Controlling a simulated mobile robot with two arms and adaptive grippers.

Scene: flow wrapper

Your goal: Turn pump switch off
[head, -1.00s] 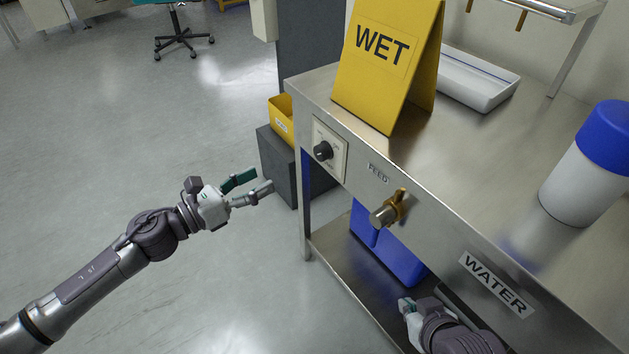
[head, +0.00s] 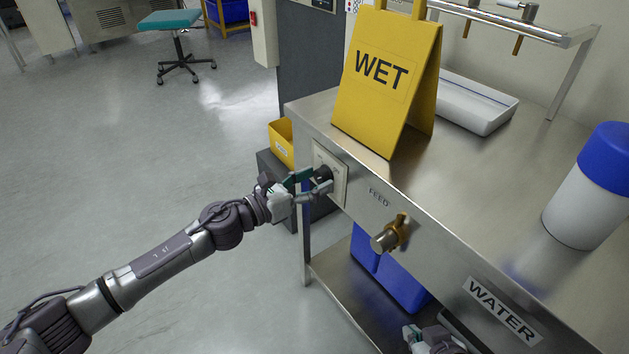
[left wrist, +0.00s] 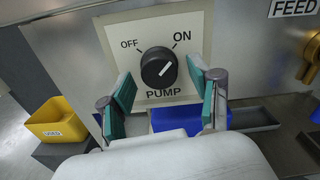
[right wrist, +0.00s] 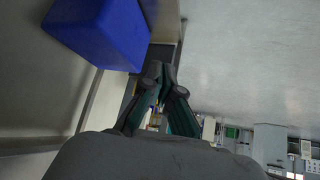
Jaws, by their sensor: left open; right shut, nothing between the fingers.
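The pump switch (left wrist: 159,67) is a round black knob on a cream plate (left wrist: 120,38) marked OFF, ON and PUMP. Its white pointer line is turned toward ON, up and to the right. In the head view the knob (head: 324,173) is on the front panel of the steel table, partly hidden by my gripper. My left gripper (left wrist: 163,95) is open, with one finger on each side of the knob's lower part; I cannot tell whether they touch it. It also shows in the head view (head: 316,184). My right gripper (right wrist: 163,72) is shut and empty, low in front of the table.
A brass valve (head: 391,235) sits right of the knob under the FEED label. A yellow WET sign (head: 378,90) stands on the table above. A white bottle with a blue lid (head: 588,190) is at the right. Blue bins (head: 402,284) are on the lower shelf.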

